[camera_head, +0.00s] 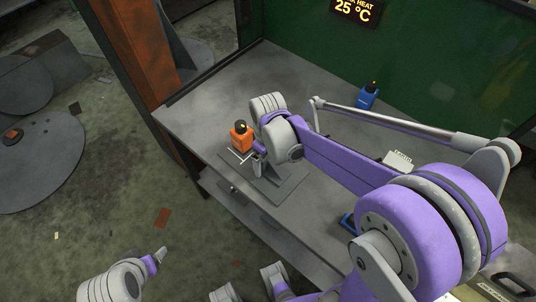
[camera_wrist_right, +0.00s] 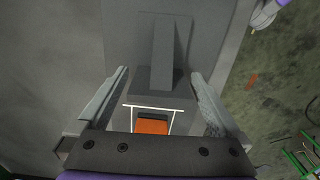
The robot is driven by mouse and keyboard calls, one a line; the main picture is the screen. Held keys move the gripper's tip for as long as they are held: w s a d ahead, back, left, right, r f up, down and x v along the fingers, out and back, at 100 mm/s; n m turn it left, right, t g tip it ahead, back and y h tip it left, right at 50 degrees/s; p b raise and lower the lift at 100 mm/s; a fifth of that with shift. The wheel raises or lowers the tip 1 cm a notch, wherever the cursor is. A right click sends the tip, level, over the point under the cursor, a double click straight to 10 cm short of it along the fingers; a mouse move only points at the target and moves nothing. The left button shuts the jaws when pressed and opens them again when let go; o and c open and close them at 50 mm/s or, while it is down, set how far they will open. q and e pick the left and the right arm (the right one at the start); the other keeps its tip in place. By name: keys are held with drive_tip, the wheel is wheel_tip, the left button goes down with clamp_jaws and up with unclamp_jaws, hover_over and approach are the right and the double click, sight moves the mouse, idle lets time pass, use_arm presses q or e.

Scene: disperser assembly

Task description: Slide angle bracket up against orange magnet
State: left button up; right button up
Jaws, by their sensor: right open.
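The orange magnet (camera_head: 241,138), with a black knob on top, stands near the left end of the workbench. In the right wrist view it shows as an orange block (camera_wrist_right: 153,125) close to my gripper's palm, beside a white outline (camera_wrist_right: 150,107). The grey angle bracket (camera_wrist_right: 165,84) lies just beyond it, with a raised part running away from the palm. My right gripper (camera_wrist_right: 160,74) is open, one finger on each side of the bracket; I cannot tell whether they touch it. My left gripper (camera_head: 157,257) hangs over the floor at lower left, its jaw state unclear.
The grey workbench (camera_head: 200,105) has free room at its back left. A blue magnet-like block (camera_head: 367,96) stands at the back, and a small pale box (camera_head: 398,160) lies right of my forearm. A green wall (camera_head: 420,50) closes the back.

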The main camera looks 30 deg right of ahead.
clamp_jaws()
idle(0.6)
